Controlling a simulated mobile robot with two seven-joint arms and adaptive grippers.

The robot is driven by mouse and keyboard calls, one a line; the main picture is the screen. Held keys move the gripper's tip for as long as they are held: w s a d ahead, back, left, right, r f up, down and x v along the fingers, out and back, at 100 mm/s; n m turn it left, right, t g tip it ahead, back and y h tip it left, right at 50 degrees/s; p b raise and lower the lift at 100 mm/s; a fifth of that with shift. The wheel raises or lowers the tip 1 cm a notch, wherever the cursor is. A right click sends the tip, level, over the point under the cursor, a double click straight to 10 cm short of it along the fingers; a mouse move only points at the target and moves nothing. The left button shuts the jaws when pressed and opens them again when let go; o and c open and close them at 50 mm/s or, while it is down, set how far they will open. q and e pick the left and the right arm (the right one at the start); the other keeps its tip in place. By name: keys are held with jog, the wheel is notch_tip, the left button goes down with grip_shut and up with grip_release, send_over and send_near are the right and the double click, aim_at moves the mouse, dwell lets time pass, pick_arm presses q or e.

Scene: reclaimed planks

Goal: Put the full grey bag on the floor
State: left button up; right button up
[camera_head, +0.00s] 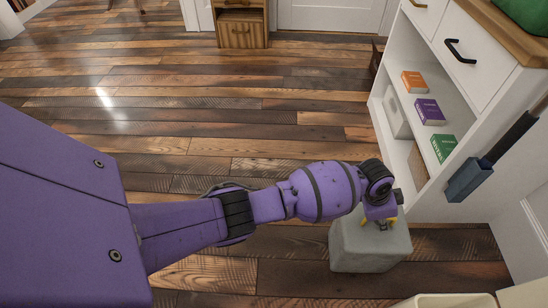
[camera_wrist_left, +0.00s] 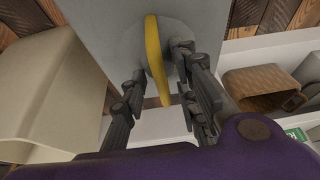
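The grey bag (camera_head: 362,250) is a boxy, full-looking grey block with a yellow handle (camera_head: 378,223) on top. It appears upright at floor level beside the white cabinet; whether its base touches the floor is hard to tell. My left gripper (camera_head: 382,214) is right above its top. In the left wrist view the grey bag (camera_wrist_left: 105,32) fills the top middle, and its yellow handle (camera_wrist_left: 157,62) lies between the fingers of my left gripper (camera_wrist_left: 160,68). The fingers are spread, with gaps beside the handle. My right gripper is not in view.
A white cabinet (camera_head: 480,70) with shelves of small boxes stands at right. A blue-grey holder (camera_head: 468,181) hangs on its side. A beige bin (camera_wrist_left: 45,85) is close by the bag; its rim shows at the head view's bottom edge. Plank floor (camera_head: 200,100) is clear at upper left.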

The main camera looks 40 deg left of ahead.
pick_arm(q)
jog(key=shift+w+r, duration=0.15)
jog(key=shift+r, duration=0.05)
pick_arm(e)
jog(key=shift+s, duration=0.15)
pick_arm(q)
jog(key=shift+r, duration=0.35)
jog(key=p+v, duration=0.6)
jog(key=v, duration=0.5)
jog(key=shift+a, duration=0.2)
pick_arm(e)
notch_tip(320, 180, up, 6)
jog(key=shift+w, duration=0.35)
